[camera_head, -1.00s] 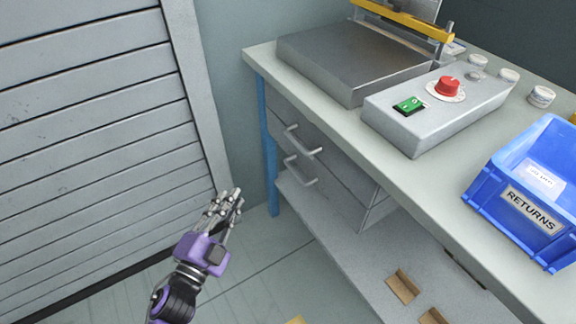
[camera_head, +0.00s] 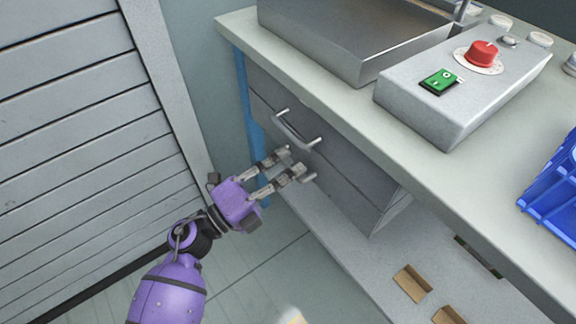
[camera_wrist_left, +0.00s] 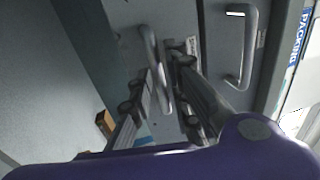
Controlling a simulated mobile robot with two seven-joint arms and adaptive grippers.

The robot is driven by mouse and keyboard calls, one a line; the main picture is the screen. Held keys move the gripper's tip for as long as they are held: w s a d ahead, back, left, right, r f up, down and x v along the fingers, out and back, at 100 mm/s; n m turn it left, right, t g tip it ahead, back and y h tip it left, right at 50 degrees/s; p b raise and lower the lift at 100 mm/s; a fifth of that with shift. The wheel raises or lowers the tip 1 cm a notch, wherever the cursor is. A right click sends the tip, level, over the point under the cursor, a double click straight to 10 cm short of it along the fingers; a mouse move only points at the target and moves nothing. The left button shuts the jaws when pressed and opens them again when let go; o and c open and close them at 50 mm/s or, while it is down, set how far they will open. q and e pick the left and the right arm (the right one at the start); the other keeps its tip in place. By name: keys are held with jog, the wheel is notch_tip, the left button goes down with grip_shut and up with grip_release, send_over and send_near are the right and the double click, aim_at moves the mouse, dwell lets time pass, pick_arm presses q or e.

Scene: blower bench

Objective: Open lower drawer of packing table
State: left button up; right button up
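The packing table has two grey drawers under its top. The upper drawer (camera_head: 345,168) is closed, and its bar handle (camera_head: 296,131) is clear; that handle also shows at the right of the left wrist view (camera_wrist_left: 246,48). The lower drawer (camera_head: 352,201) looks closed. Its handle is mostly hidden by my fingers in the head view, but shows in the left wrist view (camera_wrist_left: 152,62). My left gripper (camera_head: 292,165) is at the lower handle, fingers apart, with the bar between them in the left wrist view (camera_wrist_left: 158,95). I cannot tell whether either finger touches it. My right gripper is not in view.
A blue table leg (camera_head: 247,110) stands left of the drawers. A lower shelf (camera_head: 340,240) runs below, with small cardboard pieces (camera_head: 412,283). On the tabletop are a grey control box (camera_head: 440,100) and a blue bin (camera_head: 556,190). A slatted shutter (camera_head: 80,150) is at left.

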pick_arm(q)
jog(key=shift+w+d, duration=0.25)
grip_shut()
jog(key=shift+a, duration=0.1)
jog(key=r+p+v, duration=0.1)
jog(key=r+v, duration=0.1)
jog(key=v, duration=1)
jog(key=r+p+v, duration=0.1)
jog(key=r+v, duration=0.1)
jog(key=v, duration=1.1)
jog(key=shift+s+a+r+p, duration=0.35)
jog(key=shift+s+a+r, duration=0.05)
jog(key=shift+a+r, duration=0.05)
